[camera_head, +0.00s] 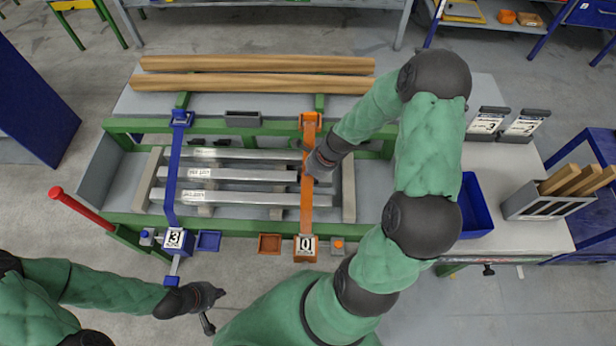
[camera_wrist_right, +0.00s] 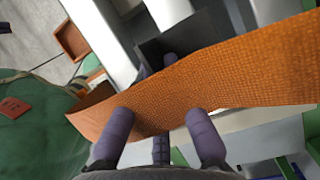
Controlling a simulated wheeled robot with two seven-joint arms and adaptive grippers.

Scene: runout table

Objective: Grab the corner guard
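A dark grey angled piece, which looks like the corner guard (camera_wrist_right: 185,42), shows behind the orange strap (camera_wrist_right: 215,85) in the right wrist view. The strap hides part of it. My right gripper (camera_wrist_right: 160,118) is at the strap. Its two nearer fingers stand apart over the strap's lower edge, and purple-grey fingertips show beyond the strap by the dark piece. No firm hold can be seen. In the head view my right gripper (camera_head: 316,166) is at the orange strap (camera_head: 307,195), over the metal bars. My left gripper (camera_head: 214,308) looks open and empty in front of the table.
A blue strap (camera_head: 173,180) crosses the metal bars (camera_head: 235,174) on the left. A dark grey holder (camera_head: 242,118) sits at the back rail. Wooden beams (camera_head: 250,83) lie behind. A blue bin (camera_head: 472,206) and a slotted rack (camera_head: 545,205) stand on the right.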

